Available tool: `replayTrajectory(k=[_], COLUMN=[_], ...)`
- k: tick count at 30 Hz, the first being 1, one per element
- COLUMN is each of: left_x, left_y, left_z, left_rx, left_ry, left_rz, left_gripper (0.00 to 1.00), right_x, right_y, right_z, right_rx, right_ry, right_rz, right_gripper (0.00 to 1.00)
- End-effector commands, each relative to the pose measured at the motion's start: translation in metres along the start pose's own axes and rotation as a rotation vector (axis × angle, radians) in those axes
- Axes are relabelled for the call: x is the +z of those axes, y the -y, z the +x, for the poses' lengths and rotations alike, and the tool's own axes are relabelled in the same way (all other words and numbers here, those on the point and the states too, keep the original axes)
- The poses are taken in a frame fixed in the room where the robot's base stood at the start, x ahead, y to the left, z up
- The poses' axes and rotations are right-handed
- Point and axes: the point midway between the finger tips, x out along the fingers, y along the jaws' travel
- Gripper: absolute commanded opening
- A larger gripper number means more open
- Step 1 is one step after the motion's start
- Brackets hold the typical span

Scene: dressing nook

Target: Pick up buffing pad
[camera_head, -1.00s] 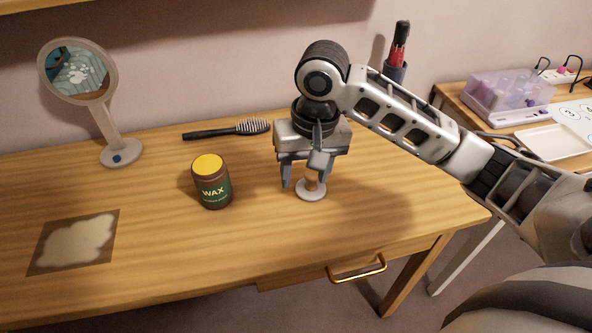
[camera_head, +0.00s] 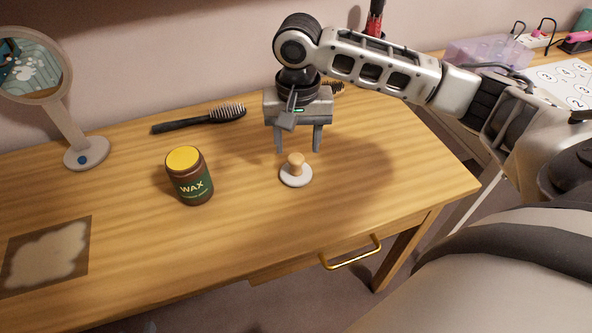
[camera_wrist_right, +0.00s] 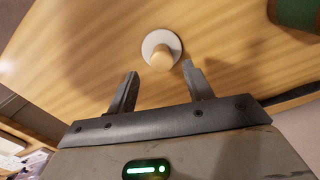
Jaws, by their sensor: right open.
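The buffing pad (camera_head: 296,172) is a white disc with a light wooden knob, upright on the wooden table. My right gripper (camera_head: 298,150) is open and empty, just behind and above the pad, apart from it. In the right wrist view the buffing pad (camera_wrist_right: 161,49) lies beyond the open fingertips of the right gripper (camera_wrist_right: 162,72), roughly in line with the gap between them. My left gripper is not in view.
A wax jar (camera_head: 189,175) stands left of the pad. A hairbrush (camera_head: 200,119) lies behind it. A round mirror (camera_head: 84,150) stands at the far left, with a stained patch (camera_head: 45,255) in front. Clear tabletop surrounds the pad.

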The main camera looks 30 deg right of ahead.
Motion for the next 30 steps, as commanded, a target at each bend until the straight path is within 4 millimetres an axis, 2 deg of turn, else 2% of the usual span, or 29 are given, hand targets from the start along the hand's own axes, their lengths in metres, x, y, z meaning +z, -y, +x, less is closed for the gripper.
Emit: replayTrajectory(k=[12, 20, 22, 25, 30], left_x=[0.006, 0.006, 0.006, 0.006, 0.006], left_y=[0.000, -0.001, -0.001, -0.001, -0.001], left_z=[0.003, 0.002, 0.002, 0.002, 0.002], left_rx=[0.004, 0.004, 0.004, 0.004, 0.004], left_ry=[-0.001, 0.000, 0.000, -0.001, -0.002], left_rz=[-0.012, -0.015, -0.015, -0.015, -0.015], left_gripper=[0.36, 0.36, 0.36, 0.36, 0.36], right_x=[0.002, 0.002, 0.002, 0.002, 0.002], right_y=[0.003, 0.003, 0.003, 0.003, 0.003], right_z=[0.051, 0.053, 0.053, 0.053, 0.053], right_rx=[0.000, 0.000, 0.000, 0.000, 0.000], right_ry=[0.001, 0.000, 0.000, 0.000, 0.000], right_rz=[-0.002, -0.002, -0.002, -0.002, -0.002], right_gripper=[0.51, 0.51, 0.37, 0.09, 0.07])
